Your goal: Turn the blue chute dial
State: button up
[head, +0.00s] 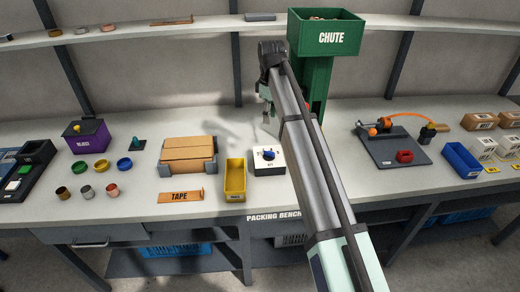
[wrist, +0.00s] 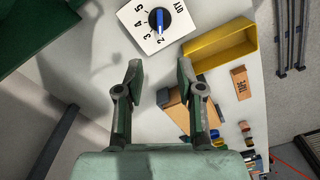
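The blue chute dial (head: 268,155) sits on a small white box (head: 277,168) with printed numbers, on the bench below the green chute. In the wrist view the blue knob (wrist: 158,20) is at the top centre, on a white face marked QTY.
A yellow bin (head: 234,180) stands just left of the dial box. The green chute (head: 326,35) rises behind. Left are a cardboard box (head: 188,155) and a tape board (head: 180,196). A grey fixture (head: 393,147) and blue bin (head: 462,160) stand right.

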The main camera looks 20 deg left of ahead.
aim_at(269, 154)
notch_tip(269, 154, down, 16)
jog(key=p, duration=0.4)
jog(key=shift+d+f, duration=0.1)
jog(key=shift+f, duration=0.05)
grip_shut()
